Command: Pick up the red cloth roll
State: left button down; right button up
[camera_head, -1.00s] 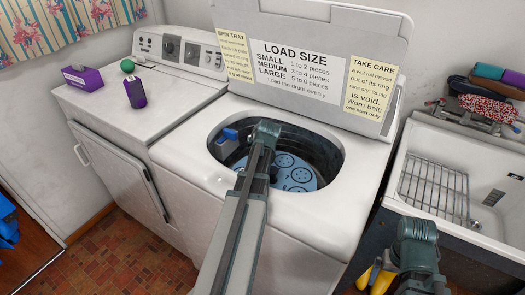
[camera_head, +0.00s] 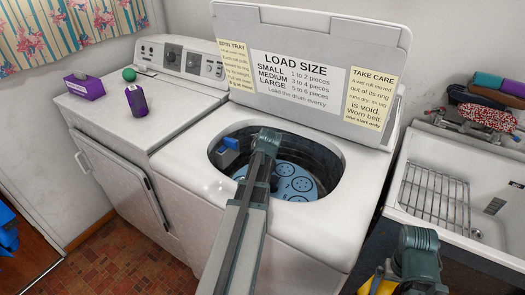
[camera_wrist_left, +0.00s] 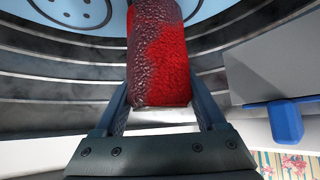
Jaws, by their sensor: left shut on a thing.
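The red cloth roll (camera_wrist_left: 160,50) shows large in the left wrist view, with a dark mottled left side. My left gripper (camera_wrist_left: 158,95) is shut on it, one finger on each side, and the roll stands out beyond the fingers. Behind it are the dark ribbed drum wall and the pale blue drum plate. In the head view my left arm reaches into the washer's open drum (camera_head: 328,165), and the arm hides both the jaws and the roll. Part of my right arm shows at the lower right, but its gripper is not in view.
The drum has a blue plate (camera_head: 298,186) with round ringed marks and a blue block (camera_head: 231,143) at its left rim. The raised lid (camera_head: 300,40) stands behind. A sink (camera_head: 500,150) with a wire rack (camera_head: 432,192) is at right; rolled cloths (camera_head: 488,118) lie behind it.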

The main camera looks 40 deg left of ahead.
pick_arm(q)
notch_tip(320, 180, up, 10)
jog(key=p, duration=0.9)
